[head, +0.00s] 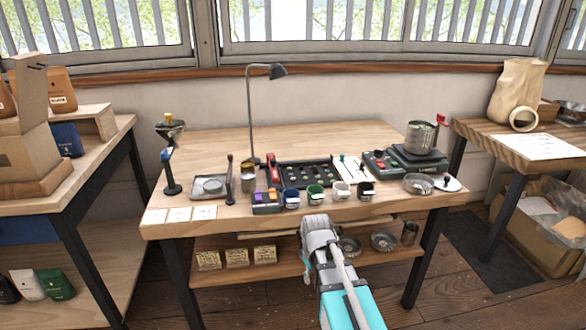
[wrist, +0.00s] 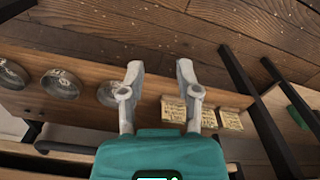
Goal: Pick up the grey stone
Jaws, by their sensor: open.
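I cannot make out a grey stone for sure in either view. A square grey tray (head: 208,188) near the left of the tabletop has a paler grey shape in it, too small to identify. My gripper (wrist: 160,72) is open, with nothing between its fingers. In the wrist view it hangs over the low shelf (wrist: 150,75), between round metal dishes (wrist: 61,83) and small labelled packets (wrist: 200,115). In the head view my gripper (head: 319,232) is at the table's front edge, hiding part of the shelf.
The wooden worktable (head: 265,225) carries several cups along its front, a black rack (head: 300,172), a desk lamp (head: 275,71), and a scale with a metal pot (head: 421,138). A left table (head: 75,180) and right table (head: 480,140) flank it.

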